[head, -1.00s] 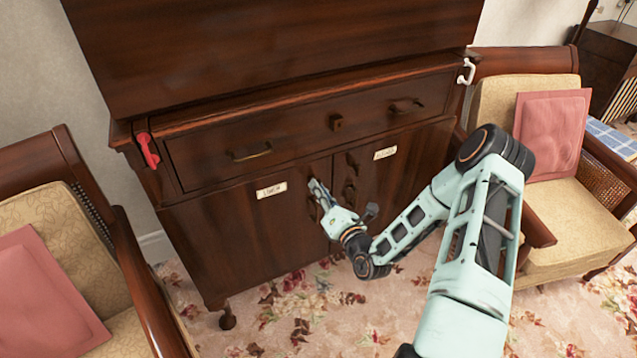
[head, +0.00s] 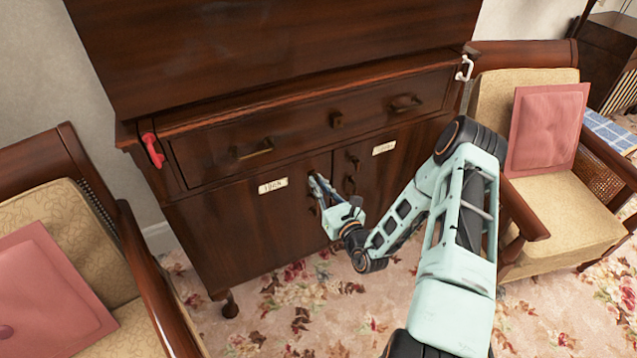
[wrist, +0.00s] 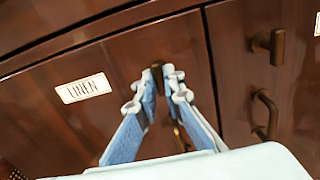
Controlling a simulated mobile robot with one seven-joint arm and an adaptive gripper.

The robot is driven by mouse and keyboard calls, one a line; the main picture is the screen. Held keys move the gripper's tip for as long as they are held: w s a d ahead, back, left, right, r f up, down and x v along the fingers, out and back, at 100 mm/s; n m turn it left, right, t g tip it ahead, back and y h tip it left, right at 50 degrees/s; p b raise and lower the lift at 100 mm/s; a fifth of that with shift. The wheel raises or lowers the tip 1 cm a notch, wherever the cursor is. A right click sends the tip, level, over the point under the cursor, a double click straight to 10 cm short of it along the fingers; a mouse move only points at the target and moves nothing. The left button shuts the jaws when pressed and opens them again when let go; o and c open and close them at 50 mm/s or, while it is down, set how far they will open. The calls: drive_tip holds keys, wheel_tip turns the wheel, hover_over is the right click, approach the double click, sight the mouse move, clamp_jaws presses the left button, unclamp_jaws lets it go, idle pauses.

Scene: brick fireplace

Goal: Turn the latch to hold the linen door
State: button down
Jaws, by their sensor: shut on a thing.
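The linen door (head: 240,225) is the left door of the dark wooden cabinet and looks closed. Its white label (head: 273,186) reads LINEN in the wrist view (wrist: 83,88). The small dark latch (wrist: 157,71) is at the door's upper right, by the seam between the doors. My gripper (head: 315,183) reaches it from the front. In the wrist view, its blue-grey fingertips (wrist: 160,80) are shut on the latch, one on each side. The fingers hide most of the latch and part of the door's handle (wrist: 179,135) below.
The right door has its own latch (wrist: 275,45), handle (wrist: 265,115) and label (head: 383,148). A drawer (head: 300,135) is above both doors. A red hook (head: 153,150) and a white hook (head: 464,69) are at the cabinet's sides. Chairs (head: 548,220) flank the cabinet.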

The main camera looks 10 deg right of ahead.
idle(0.4)
drive_tip(key=c, duration=2)
unclamp_jaws()
drive_tip(key=shift+c, duration=0.2)
drive_tip(key=shift+s, duration=0.1)
drive_tip(key=v, duration=1.2)
